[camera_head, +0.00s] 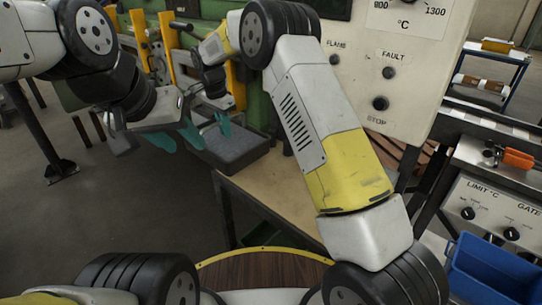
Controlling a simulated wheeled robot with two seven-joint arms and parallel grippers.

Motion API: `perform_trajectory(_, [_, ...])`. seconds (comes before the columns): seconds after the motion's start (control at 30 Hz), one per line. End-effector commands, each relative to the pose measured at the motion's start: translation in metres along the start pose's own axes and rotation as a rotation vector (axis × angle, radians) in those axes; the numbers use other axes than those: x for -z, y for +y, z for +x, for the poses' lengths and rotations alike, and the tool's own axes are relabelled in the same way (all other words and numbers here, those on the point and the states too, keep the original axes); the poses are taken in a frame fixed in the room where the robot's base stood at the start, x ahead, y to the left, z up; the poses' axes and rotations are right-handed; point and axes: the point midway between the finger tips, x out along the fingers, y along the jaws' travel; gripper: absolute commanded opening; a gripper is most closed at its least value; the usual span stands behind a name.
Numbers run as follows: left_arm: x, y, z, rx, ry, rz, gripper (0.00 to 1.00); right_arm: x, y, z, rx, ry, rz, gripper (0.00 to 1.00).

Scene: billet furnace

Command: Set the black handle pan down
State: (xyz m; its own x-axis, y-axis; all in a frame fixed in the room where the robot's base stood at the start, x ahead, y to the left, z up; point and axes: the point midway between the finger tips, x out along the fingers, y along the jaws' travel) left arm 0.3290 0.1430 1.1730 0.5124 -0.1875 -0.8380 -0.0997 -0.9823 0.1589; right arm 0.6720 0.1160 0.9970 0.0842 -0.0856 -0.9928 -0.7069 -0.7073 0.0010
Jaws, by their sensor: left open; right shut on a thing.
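My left gripper (178,136) is open, with its teal fingertips apart and nothing seen between them. It hangs left of a dark grey shallow tray (250,158) on the tan workbench. My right gripper (213,120) reaches over from the right and points down at the tray's back left part, close to the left gripper. It is shut on what I take to be the black handle pan, but the pan is too small and covered to make out. I cannot tell whether the pan touches the tray.
The tan workbench (275,203) is bare in front of the tray. A white control panel (385,75) with knobs stands behind my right forearm. Green machinery with yellow posts (173,45) is at the back. A blue bin (490,272) is at the lower right.

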Motion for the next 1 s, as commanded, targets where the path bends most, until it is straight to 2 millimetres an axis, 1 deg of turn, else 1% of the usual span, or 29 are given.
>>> perform_trajectory(0.13, [0.000,0.000,0.000,0.000,0.000,0.000,0.43,0.004,0.030,0.000,0.000,0.001,0.001,0.00])
perform_trajectory(0.5, [0.000,0.000,0.000,0.000,0.000,0.000,0.43,0.013,0.115,0.011,0.000,0.001,0.003,0.00])
perform_trajectory(0.6, [0.000,0.000,0.000,0.000,0.000,0.000,0.43,0.015,0.132,0.013,0.001,0.001,0.002,0.00])
perform_trajectory(0.7, [0.000,0.000,0.000,0.000,0.000,0.000,0.43,0.016,0.142,0.014,0.002,0.001,0.001,0.00])
perform_trajectory(0.87, [0.000,0.000,0.000,0.000,0.000,0.000,0.43,0.016,0.147,0.018,0.002,0.001,0.000,0.00])
perform_trajectory(1.0, [0.000,0.000,0.000,0.000,0.000,0.000,0.43,0.014,0.147,0.033,-0.001,0.000,-0.001,0.00])
